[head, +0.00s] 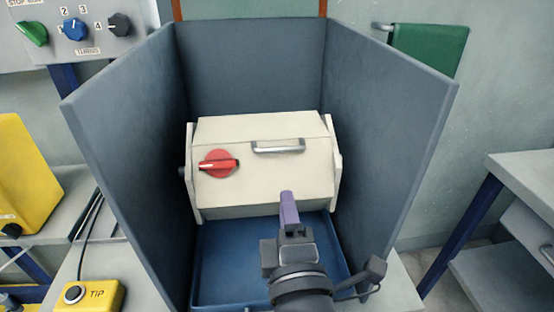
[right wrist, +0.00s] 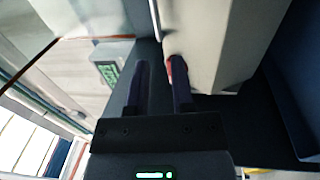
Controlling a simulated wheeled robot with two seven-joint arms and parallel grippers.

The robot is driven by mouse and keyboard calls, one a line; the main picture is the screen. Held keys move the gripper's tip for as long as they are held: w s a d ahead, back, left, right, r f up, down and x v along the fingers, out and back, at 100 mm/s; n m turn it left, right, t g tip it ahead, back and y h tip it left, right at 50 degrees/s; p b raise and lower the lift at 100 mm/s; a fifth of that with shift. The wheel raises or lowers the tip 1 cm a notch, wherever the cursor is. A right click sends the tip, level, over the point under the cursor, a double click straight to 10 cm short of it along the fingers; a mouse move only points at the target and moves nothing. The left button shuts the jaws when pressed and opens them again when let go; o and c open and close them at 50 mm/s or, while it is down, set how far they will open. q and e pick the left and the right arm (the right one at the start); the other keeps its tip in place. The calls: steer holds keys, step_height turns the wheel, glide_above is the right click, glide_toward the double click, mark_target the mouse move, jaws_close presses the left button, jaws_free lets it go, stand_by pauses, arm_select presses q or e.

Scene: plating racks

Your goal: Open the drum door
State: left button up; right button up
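The cream drum (head: 262,182) sits inside a grey-blue splash guard. Its front face carries a silver bar handle (head: 278,147) near the top right and a red knob (head: 217,164) with a pale pointer line on the left. The front panel looks closed. My right gripper (head: 288,200) is in front of and below the drum, under the handle, with a purple finger pointing up at the drum. In the right wrist view its two fingers (right wrist: 160,68) stand apart with nothing between them. The drum's pale side (right wrist: 208,40) is close beside one finger. My left gripper is not in view.
Tall guard walls (head: 390,120) enclose the drum on the left, back and right. A blue tray (head: 225,270) lies below it. A yellow TIP button box (head: 92,296) is at lower left, a switch panel (head: 85,28) at upper left. A green cloth (head: 428,48) hangs at right.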

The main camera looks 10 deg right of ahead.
mark_target(276, 152)
steer(key=w, duration=0.3)
steer(key=w+r, duration=0.1)
steer(key=w, duration=0.2)
steer(key=w+r, duration=0.1)
steer(key=w, duration=0.2)
steer(key=shift+w+a+b, duration=0.1)
steer(key=shift+w+b, duration=0.25)
steer(key=shift+b, duration=0.05)
jaws_close()
stand_by(0.8)
